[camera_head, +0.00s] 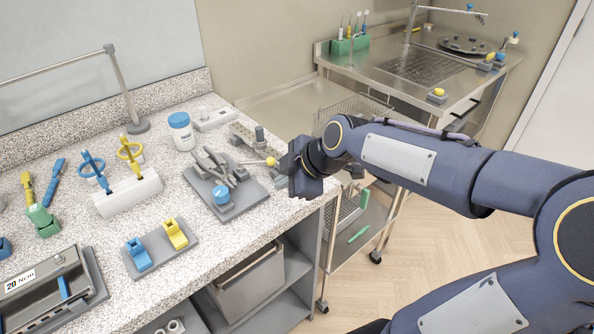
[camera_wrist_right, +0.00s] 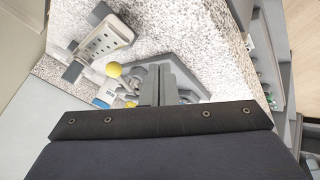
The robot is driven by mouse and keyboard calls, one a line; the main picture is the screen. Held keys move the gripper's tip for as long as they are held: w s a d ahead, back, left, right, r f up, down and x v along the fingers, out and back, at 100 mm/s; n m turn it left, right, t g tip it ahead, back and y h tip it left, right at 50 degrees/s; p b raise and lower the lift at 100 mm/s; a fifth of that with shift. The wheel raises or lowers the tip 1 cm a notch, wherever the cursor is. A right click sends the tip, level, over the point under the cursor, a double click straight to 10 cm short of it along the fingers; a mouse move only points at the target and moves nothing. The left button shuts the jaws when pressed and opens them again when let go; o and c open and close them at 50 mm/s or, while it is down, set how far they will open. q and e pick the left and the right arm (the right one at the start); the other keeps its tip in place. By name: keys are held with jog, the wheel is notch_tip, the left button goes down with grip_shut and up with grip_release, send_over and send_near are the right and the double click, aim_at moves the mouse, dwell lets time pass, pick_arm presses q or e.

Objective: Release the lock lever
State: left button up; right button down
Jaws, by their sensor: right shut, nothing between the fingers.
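A lever with a yellow ball knob (camera_head: 271,161) reaches out from a grey fixture block with holes (camera_head: 243,131) near the right edge of the speckled counter. The knob also shows in the right wrist view (camera_wrist_right: 113,70), left of my fingers, beside the grey slotted block (camera_wrist_right: 104,40). My right gripper (camera_head: 281,178) is just right of and slightly below the knob in the head view. Its fingers (camera_wrist_right: 165,82) are together with nothing between them. I cannot tell whether they touch the lever. My left gripper is not in view.
A grey tray (camera_head: 237,207) with pliers-like tools and a blue knob lies left of my right gripper. A white jar (camera_head: 181,131) stands behind it. A steel sink bench (camera_head: 468,88) is at the back right. The counter's right edge is under my forearm.

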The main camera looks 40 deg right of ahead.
aim_at(274, 163)
jog(key=w, duration=0.1)
jog(key=w+d, duration=0.1)
jog(key=w+p, duration=0.1)
jog(key=w, duration=0.1)
jog(key=shift+d+r, duration=0.15)
jog(key=shift+r, duration=0.15)
jog(key=shift+w+d+f+b, duration=0.1)
jog(key=shift+w+d+b, duration=0.4)
jog(key=shift+b, duration=0.35)
jog(key=shift+w+d+r, duration=0.1)
jog(key=shift+r, duration=0.2)
